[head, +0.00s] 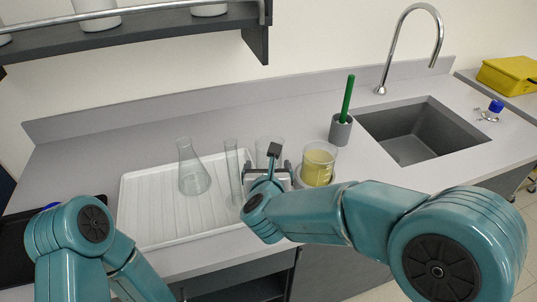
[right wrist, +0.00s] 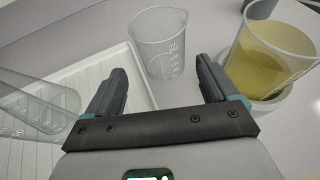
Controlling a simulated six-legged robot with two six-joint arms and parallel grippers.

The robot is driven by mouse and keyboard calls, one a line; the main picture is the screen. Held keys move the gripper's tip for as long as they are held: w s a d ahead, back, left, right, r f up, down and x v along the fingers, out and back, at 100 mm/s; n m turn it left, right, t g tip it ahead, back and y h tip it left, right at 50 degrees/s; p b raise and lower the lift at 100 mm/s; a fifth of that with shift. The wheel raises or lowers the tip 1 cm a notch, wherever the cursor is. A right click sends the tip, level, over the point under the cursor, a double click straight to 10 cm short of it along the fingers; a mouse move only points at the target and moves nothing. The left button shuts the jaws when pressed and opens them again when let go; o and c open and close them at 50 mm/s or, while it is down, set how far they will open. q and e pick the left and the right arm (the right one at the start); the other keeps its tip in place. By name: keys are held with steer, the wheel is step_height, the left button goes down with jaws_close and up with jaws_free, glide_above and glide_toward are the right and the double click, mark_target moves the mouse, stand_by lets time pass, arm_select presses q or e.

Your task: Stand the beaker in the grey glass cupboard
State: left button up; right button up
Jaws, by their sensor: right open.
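A clear, empty, graduated beaker (right wrist: 160,45) stands upright near the white tray's edge. In the head view the beaker (head: 269,146) is partly hidden behind my right gripper (head: 270,165). In the right wrist view the open fingers of my right gripper (right wrist: 162,84) point toward the beaker, which shows beyond and between their tips, with nothing held. My left arm shows at the lower left of the head view, but its gripper is out of frame. No grey glass cupboard can be surely made out; a dark grey wall shelf (head: 150,30) holds white containers at the top left.
A beaker of yellow liquid (head: 317,166) stands close right of my right gripper. A flask (head: 191,168) and a tall glass cylinder (head: 232,170) stand on the white ribbed tray (head: 150,222). A green-handled brush in a grey holder (head: 340,130) and a sink (head: 420,132) are further right.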

mark_target(268, 161)
steer(key=x, duration=0.3)
steer(key=shift+w+d+p, duration=0.15)
steer(key=shift+w+p, duration=0.1)
steer(key=shift+p, duration=0.05)
steer(key=shift+w+f, duration=0.15)
steer(key=shift+w, duration=0.2)
steer(key=p+x, duration=0.2)
steer(key=x, duration=0.2)
steer(key=shift+w+f, duration=0.15)
steer(key=shift+w, duration=0.1)
steer(key=shift+w+f, duration=0.2)
steer(key=shift+w, duration=0.05)
steer(key=shift+s+r, duration=0.1)
steer(key=shift+s, duration=0.05)
steer(key=c, duration=0.8)
